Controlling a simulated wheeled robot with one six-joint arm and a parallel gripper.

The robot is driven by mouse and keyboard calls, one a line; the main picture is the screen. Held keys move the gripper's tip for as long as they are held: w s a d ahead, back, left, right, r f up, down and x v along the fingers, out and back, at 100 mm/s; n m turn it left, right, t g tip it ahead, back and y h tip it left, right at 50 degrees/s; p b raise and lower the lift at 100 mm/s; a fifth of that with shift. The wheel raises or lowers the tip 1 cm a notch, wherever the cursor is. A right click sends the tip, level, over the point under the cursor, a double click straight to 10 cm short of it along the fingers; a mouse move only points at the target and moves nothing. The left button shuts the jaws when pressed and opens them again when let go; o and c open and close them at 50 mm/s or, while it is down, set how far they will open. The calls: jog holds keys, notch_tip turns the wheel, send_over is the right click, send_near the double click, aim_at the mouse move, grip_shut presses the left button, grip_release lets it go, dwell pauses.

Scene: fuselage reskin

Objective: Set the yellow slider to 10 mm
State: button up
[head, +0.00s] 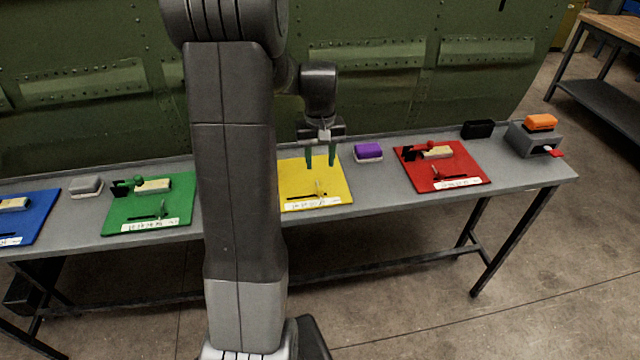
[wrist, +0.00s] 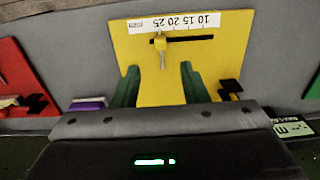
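The yellow board (head: 338,182) lies on the bench, with a white scale strip (head: 312,204) along its front edge. In the wrist view the board (wrist: 130,48) has a dark slot (wrist: 195,38) beside the strip (wrist: 188,21), whose marks seem to read 10, 15, 20, 25. The yellow slider (wrist: 161,42) sits near the slot's left end in that view, by the 25 mark, with a handle pointing toward my gripper. My gripper (head: 320,167) is open and empty above the board. Its green fingers, also in the wrist view (wrist: 157,68), straddle the handle's line, apart from it.
A purple block (head: 368,152) and red board (head: 470,170) lie to the right; a grey box with an orange block (head: 540,122) stands at the bench end. Green (head: 180,198) and blue (head: 40,215) boards lie left. The green fuselage panel (head: 400,100) rises behind the bench.

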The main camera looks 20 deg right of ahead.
aim_at(320, 188)
notch_tip(320, 188, down, 10)
jog(key=shift+r+p, duration=0.15)
jog(key=shift+p, duration=0.25)
jog(key=shift+a, duration=0.1)
grip_shut()
